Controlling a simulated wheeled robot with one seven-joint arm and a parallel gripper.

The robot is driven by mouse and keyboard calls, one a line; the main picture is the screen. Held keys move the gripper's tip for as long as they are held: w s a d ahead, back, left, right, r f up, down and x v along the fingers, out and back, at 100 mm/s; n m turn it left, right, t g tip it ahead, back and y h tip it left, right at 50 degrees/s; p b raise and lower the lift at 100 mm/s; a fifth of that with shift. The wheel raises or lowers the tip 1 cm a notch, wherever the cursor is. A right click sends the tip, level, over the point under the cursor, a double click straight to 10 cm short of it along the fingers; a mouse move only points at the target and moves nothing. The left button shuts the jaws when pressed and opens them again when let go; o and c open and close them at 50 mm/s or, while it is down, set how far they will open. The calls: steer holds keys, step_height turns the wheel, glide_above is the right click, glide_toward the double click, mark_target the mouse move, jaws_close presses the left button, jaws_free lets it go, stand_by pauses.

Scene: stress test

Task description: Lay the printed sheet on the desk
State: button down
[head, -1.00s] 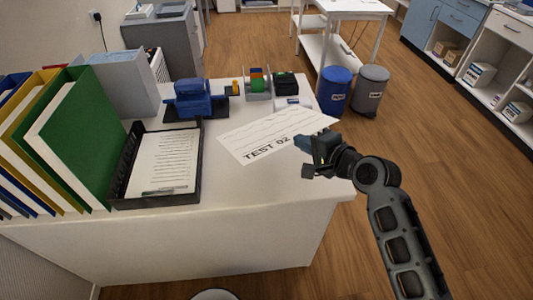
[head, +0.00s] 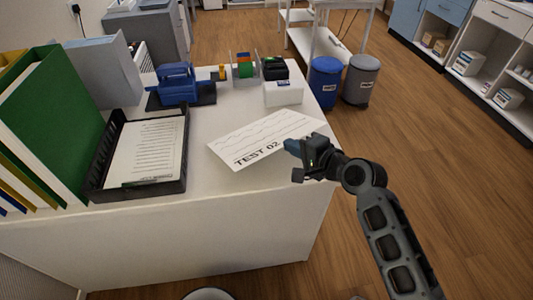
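The printed sheet (head: 262,138) is white, with wavy lines and the words "TEST 02". It is over the right half of the white desk (head: 215,200), and I cannot tell whether it touches the top. My gripper (head: 293,147) is at the sheet's right edge, with a blue fingertip over it. It appears shut on that edge; the lower finger is hidden. The sheet looks nearly flat.
A black tray (head: 182,185) with papers lies left of the sheet, beside upright folders (head: 60,120). Blue (head: 325,85) and grey (head: 361,80) bins stand beyond the desk's right edge.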

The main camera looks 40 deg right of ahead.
steer(key=shift+f, duration=0.35)
steer(key=c, duration=1.5)
jaws_free()
steer(key=shift+c, duration=0.2)
steer(key=p+v, duration=0.2)
steer(key=v, duration=0.6)
